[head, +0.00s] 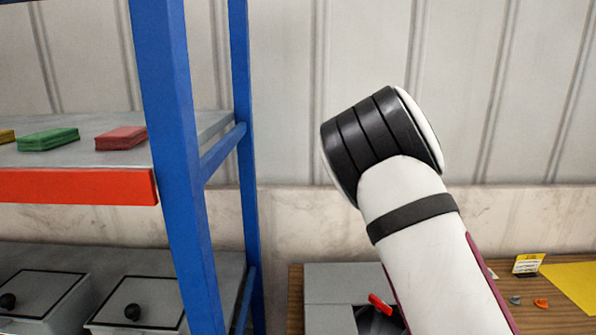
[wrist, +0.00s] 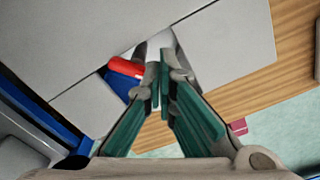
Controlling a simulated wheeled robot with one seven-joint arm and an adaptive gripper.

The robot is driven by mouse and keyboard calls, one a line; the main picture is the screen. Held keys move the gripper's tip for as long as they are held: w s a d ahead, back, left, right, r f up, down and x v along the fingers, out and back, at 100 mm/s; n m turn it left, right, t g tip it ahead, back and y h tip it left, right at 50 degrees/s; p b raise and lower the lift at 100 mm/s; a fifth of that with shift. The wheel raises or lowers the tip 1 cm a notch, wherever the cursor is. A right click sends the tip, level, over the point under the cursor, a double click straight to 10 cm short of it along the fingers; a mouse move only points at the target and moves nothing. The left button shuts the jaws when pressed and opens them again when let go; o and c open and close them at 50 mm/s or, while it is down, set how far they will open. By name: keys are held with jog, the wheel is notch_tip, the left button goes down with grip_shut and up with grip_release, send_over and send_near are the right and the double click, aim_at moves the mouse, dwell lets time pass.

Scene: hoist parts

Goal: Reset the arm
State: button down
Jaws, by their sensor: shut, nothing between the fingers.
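My gripper (wrist: 164,88) shows in the wrist view with its green-padded fingers together at the tips and nothing between them. It points down over a grey box (wrist: 215,45) with an opening. A red part (wrist: 125,67) and a blue part (wrist: 122,86) show at the opening, left of the fingertips. I cannot tell whether the fingers touch anything there. In the head view my white arm with black bands rises at right of centre and bends at its top; the gripper is not visible there. The grey box (head: 335,284) shows beside the arm, partly hidden by it, with a red piece (head: 380,303) at its opening.
A blue-posted rack (head: 180,150) stands at left, with green (head: 48,139) and red (head: 121,138) blocks on its upper shelf and lidded grey bins (head: 40,295) below. On the wooden table (head: 505,295) are a yellow sign (head: 528,263), small parts and a yellow mat (head: 577,283).

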jog(key=shift+r, duration=0.2)
dwell(0.4)
jog(key=s+a+r+n+t+y, duration=0.1)
jog(key=s+a+r+n+y, duration=0.15)
jog(key=s+r+n, duration=0.75)
jog(key=s+a+r+n+t+y, duration=0.1)
jog(key=s+a+r+n, duration=0.2)
jog(key=s+r+n, duration=0.65)
jog(key=s+r+n+t+h, duration=0.3)
jog(key=s+n, duration=0.8)
jog(key=n, duration=1.1)
jog(key=shift+s+a+t, duration=0.15)
jog(key=shift+s+t, duration=0.15)
jog(key=shift+s, duration=0.05)
jog(key=shift+n+h, duration=0.25)
